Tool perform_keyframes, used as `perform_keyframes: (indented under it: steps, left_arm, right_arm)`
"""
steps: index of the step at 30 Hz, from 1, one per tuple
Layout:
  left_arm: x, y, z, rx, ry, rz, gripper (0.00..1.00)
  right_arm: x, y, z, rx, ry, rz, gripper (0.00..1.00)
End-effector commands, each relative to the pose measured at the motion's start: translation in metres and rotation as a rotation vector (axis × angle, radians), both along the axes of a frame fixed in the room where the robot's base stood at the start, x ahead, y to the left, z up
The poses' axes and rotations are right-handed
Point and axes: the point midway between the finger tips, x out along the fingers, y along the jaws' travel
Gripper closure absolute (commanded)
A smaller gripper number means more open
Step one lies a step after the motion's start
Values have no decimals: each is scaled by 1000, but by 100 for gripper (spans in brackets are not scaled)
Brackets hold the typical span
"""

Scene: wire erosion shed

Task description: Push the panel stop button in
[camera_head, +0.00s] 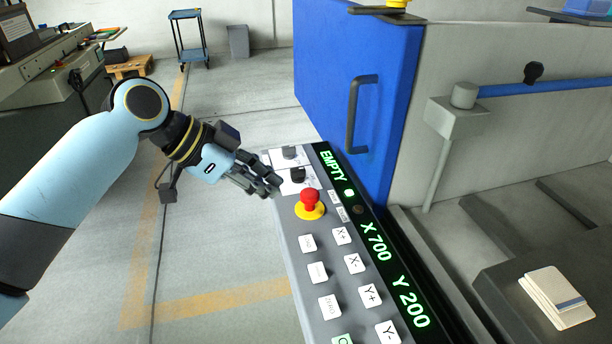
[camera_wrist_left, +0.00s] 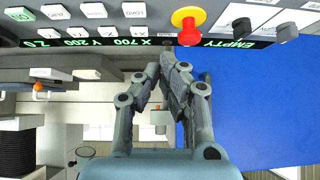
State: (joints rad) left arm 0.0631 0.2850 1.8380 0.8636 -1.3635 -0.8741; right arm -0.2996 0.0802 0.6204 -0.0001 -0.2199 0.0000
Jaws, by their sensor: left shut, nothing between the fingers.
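The red stop button (camera_head: 310,196) stands up from a yellow collar (camera_head: 313,213) on the grey control panel (camera_head: 284,236). In the left wrist view the red stop button (camera_wrist_left: 191,37) is at the top, right of centre, beyond the fingertips. My left gripper (camera_head: 271,187) is shut and empty. In the head view it is at the panel's left edge, left of the button and apart from it. The shut fingers (camera_wrist_left: 166,70) also show in the left wrist view. My right gripper is in neither view.
Two dark knobs (camera_head: 298,175) sit on the panel above the button, close to my left fingers. White keys (camera_head: 317,272) lie below it. A display strip (camera_head: 377,243) runs along the right side. A blue door (camera_head: 340,75) with a handle stands behind.

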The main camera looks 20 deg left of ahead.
Motion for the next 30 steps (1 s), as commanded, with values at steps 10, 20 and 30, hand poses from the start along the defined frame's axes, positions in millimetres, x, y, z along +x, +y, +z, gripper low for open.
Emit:
perform_keyframes:
  steps: [10, 20, 30]
  left_arm:
    - [29, 5, 60, 19, -112, -8, 100]
    - [32, 3, 56, 17, -109, -6, 100]
    - [60, -31, 15, 13, -106, -5, 100]
  right_arm:
    - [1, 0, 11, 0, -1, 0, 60]
    - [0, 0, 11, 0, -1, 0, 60]
    - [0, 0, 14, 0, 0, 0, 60]
